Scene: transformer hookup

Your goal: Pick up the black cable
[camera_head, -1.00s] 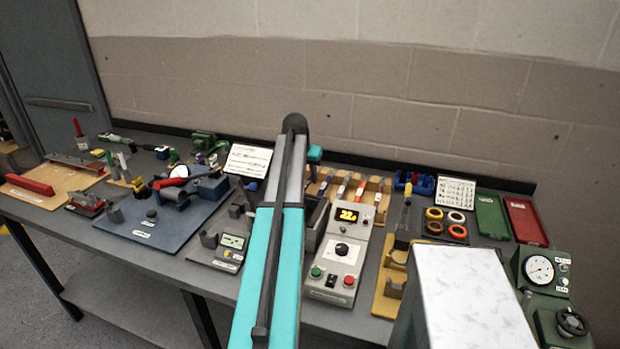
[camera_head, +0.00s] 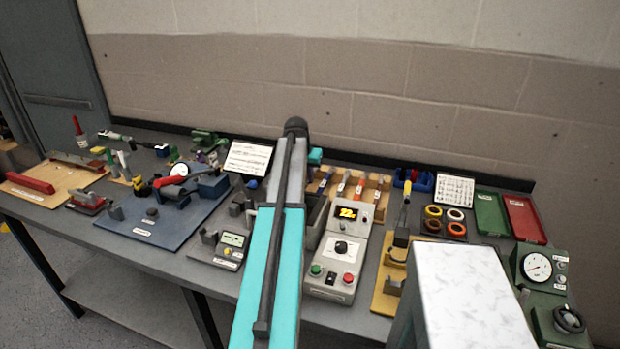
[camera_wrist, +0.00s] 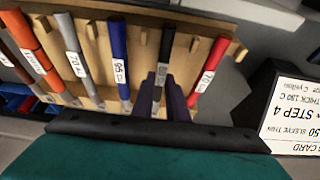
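The black cable (camera_wrist: 166,45) stands in a wooden rack (camera_wrist: 215,25) in the wrist view, with a white label on its front. It is between a blue cable and a red cable. My gripper (camera_wrist: 164,92) has its two dark fingers close together at the black cable's label, one on each side. I cannot tell whether they touch it. In the head view the rack (camera_head: 384,183) is at the back of the bench, partly behind my teal arm, and my fingers are hidden.
The blue cable (camera_wrist: 118,60) and red cable (camera_wrist: 209,65) stand close on either side. A white card (camera_wrist: 292,118) is at right. A control box (camera_head: 340,250) stands in front of the rack.

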